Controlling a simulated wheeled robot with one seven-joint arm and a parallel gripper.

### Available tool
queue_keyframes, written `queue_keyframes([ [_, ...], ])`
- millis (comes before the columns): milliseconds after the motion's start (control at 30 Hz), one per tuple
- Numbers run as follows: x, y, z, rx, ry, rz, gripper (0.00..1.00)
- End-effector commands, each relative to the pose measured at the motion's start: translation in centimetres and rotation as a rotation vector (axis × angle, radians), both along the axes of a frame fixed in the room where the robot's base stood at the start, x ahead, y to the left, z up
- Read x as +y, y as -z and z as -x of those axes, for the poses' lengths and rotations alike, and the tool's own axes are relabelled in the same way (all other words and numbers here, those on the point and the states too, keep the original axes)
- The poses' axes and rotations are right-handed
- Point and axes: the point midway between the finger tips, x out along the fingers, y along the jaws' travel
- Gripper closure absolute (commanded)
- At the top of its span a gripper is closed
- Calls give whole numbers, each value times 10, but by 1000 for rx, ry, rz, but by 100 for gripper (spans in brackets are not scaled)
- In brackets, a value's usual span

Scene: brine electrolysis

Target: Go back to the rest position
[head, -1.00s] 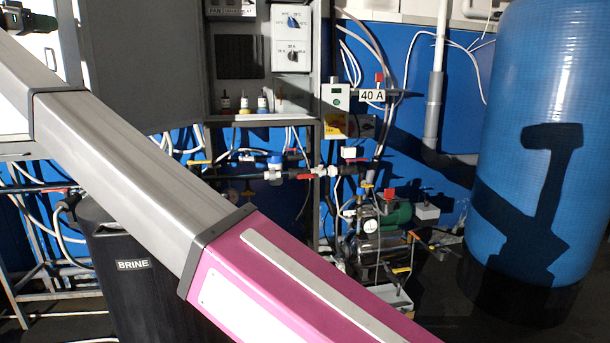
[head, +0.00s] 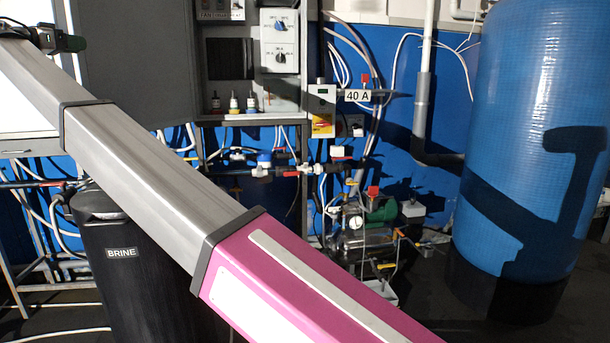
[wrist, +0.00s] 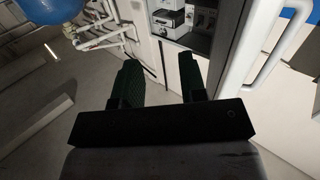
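My gripper shows in the wrist view (wrist: 160,85) with its two dark fingers apart and nothing between them. In the head view my arm, grey with a pink section, crosses from the lower middle up to the upper left. A dark end part of the arm shows at the upper left edge of the head view, too small to tell its fingers. No object is held.
A black BRINE tank (head: 140,270) stands at the lower left. A grey cabinet with dials (head: 280,40) is at the top middle. Pumps and pipework (head: 365,225) stand below it. A tall blue tank (head: 535,110) is at the right, with dark floor before it.

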Motion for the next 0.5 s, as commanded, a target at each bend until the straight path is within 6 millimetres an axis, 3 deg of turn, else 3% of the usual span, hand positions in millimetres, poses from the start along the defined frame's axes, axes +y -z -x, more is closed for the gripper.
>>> queue_keyframes([
  [267, -40, 66, -53, 95, 7, 55, 61],
  [367, -63, 102, -80, 149, 11, 84, 61],
  [500, -110, 166, -125, 248, 15, 130, 61],
])
